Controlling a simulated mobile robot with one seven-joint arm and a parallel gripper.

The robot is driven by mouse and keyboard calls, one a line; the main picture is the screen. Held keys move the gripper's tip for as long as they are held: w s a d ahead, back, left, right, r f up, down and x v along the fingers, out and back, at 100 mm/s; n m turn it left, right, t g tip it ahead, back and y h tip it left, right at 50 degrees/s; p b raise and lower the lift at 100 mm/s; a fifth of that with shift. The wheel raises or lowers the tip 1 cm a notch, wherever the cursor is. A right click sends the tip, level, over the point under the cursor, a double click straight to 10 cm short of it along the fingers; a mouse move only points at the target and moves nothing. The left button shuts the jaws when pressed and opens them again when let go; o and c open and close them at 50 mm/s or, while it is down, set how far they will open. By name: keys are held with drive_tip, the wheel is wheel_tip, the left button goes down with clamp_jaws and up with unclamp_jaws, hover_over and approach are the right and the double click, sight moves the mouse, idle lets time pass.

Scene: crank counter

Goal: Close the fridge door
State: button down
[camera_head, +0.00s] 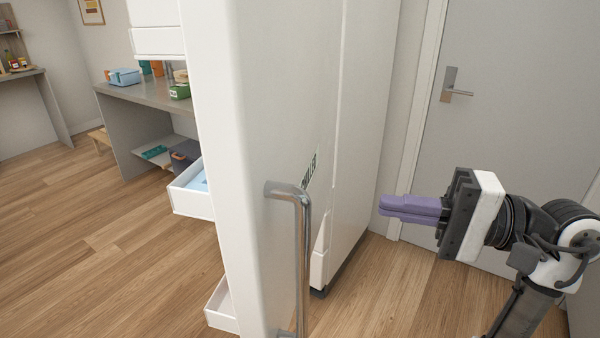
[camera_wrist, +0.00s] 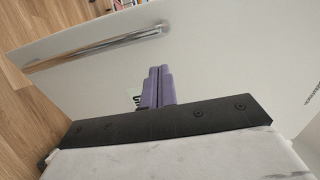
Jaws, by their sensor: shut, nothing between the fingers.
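The white fridge door (camera_head: 255,110) stands open in the head view, swung out towards me, with its inner shelf bins on the left side. Its metal bar handle (camera_head: 303,255) is on the outer face. The fridge body (camera_head: 365,120) is behind it. My gripper (camera_head: 381,205) is shut and empty, to the right of the door's outer face and pointing at it. In the wrist view the purple fingers (camera_wrist: 160,70) are together in front of the door face (camera_wrist: 215,60), with the handle (camera_wrist: 95,50) to the upper left. I cannot tell whether they touch the door.
A grey room door (camera_head: 490,120) with a lever handle is behind my arm. A grey desk (camera_head: 150,95) with boxes stands at the back left. The door bins (camera_head: 190,205) stick out left. The wooden floor (camera_head: 100,260) at left is clear.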

sight(295, 192)
drive_tip(key=p+x, duration=0.6)
drive_tip(key=x, duration=0.7)
drive_tip(key=shift+s+r, duration=0.1)
drive_tip(key=shift+a, duration=0.45)
